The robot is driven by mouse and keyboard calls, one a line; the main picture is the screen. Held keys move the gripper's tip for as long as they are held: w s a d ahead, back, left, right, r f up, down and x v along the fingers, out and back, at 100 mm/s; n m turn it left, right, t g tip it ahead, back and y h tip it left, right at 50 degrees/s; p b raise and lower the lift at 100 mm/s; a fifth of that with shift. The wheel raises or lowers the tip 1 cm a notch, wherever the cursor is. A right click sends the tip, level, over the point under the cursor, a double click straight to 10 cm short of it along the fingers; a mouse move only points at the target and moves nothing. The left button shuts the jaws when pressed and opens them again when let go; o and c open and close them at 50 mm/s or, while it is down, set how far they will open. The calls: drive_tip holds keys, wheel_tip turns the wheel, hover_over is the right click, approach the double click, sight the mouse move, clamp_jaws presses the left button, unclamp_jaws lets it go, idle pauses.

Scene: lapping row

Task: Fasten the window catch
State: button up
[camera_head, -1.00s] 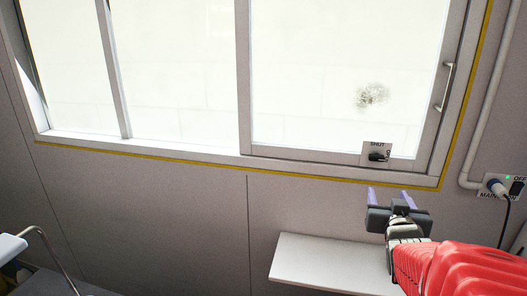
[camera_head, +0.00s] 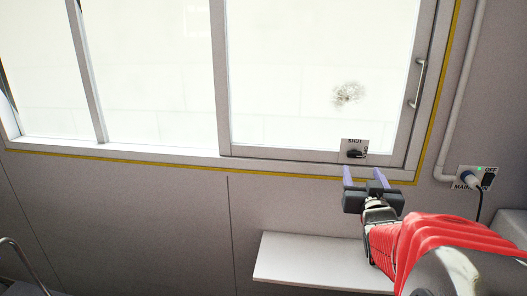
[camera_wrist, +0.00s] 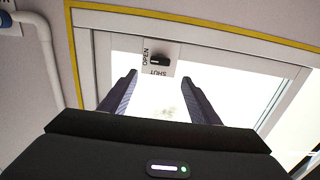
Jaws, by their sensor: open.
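The window catch (camera_head: 355,154) is a small black knob on a white plate at the lower right of the sliding window frame. Its plate reads SHUT above the knob in the head view. In the wrist view the catch (camera_wrist: 160,60) shows upside down, with OPEN and SHUT lettering on its plate, and the knob lies crosswise between the words' ends. My gripper (camera_head: 363,176) is open and empty, its two bluish fingers just below the catch. In the wrist view my gripper's fingertips (camera_wrist: 160,76) stand apart, with the catch beyond them, not touching as far as I can tell.
The sliding window pane (camera_head: 290,75) has a smudge and a vertical handle (camera_head: 417,83) at right. A white shelf (camera_head: 310,262) juts out below. A MAIN switch box with a plug (camera_head: 474,179) and conduit is on the right wall.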

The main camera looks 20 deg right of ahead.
sight(355, 155)
drive_tip(key=x, duration=1.1)
drive_tip(key=shift+w, duration=0.1)
drive_tip(key=shift+c, duration=0.7)
